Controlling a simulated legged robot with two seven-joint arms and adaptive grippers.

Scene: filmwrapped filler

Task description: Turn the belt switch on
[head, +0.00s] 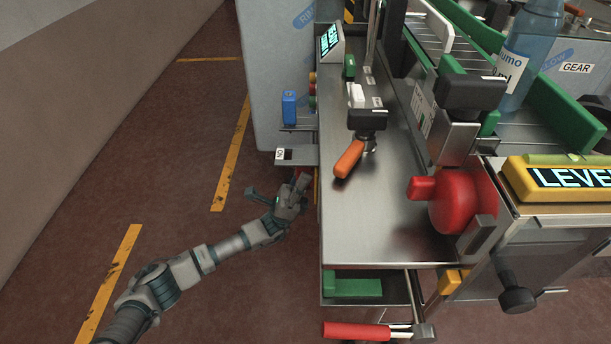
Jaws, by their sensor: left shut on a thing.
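My left gripper (297,190) is at the left side of the steel machine table, just below a small grey ledge with a black and white ON label (280,154). Its fingers are shut on a small red part, which looks like the belt switch (303,173). The fingers hide most of this part, so I cannot tell which way it is set. My right gripper is not in view.
The steel table top (380,215) carries an orange-handled lever (349,159). A blue block (289,107) stands above the ledge. A red knob (455,200) and a yellow LEVEL panel (560,178) are at the right. The floor (180,150) at the left is clear.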

